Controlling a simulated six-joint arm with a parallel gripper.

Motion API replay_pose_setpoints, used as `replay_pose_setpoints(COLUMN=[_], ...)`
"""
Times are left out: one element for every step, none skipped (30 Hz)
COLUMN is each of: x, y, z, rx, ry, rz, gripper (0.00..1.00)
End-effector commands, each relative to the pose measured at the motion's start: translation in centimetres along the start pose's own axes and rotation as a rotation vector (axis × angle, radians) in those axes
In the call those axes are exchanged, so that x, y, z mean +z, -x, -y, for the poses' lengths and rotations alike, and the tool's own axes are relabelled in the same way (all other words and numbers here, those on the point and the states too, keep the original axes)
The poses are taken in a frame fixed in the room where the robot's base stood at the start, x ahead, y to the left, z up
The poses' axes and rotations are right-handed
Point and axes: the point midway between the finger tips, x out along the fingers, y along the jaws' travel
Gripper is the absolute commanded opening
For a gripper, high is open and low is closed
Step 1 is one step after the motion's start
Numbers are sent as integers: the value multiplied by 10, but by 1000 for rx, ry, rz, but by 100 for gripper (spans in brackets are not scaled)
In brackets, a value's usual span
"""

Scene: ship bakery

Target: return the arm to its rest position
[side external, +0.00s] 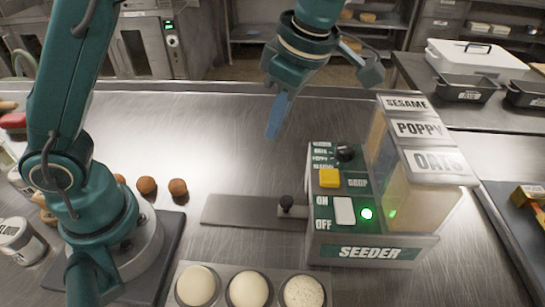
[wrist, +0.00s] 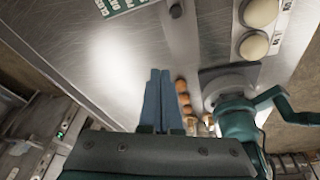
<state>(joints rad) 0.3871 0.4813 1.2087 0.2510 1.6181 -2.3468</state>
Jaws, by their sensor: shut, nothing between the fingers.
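My gripper (side external: 278,116) hangs above the steel worktop, left of the seeder, with its blue fingers pointing down. In the wrist view the two blue fingers (wrist: 158,72) lie side by side and closed, with nothing between them. My gripper is apart from everything on the table. The green seeder machine (side external: 370,255) stands right of centre, with a lit green lamp, a yellow drop button and a white on/off switch. It has hoppers marked sesame, poppy and oats.
A tray (side external: 236,271) with dough rounds in cups sits at the front; the right one looks speckled. A metal plate (side external: 240,211) with a black knob lies left of the seeder. Brown balls (side external: 146,186) lie near my base. Black tins (side external: 465,88) stand back right. Open worktop lies behind the plate.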

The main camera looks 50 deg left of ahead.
Motion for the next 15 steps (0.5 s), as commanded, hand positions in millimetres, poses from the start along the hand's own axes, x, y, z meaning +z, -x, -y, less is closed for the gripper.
replay_pose_setpoints(x=[-13,-20,-30,-36,-43,-50,-56,-62,-68,-73,-77,-83,-86,-89,-94], y=[10,14,20,23,26,29,31,32,34,35,35,35,35,34,32], z=[0,1,2,4,6,10,12,15,19,22,26,30,34,38,43], rx=[13,20,32,41,51,67,80,94,116,134,152,180,203,227,260], ry=[33,43,39,27,8,-26,-56,-91,-139,-181,-224,-285,-334,-386,-459], rz=[25,40,62,78,95,117,131,145,164,177,188,201,210,217,223], gripper=[0,0,0,0,0,0,0,0,0,0,0,0,0,0,0])
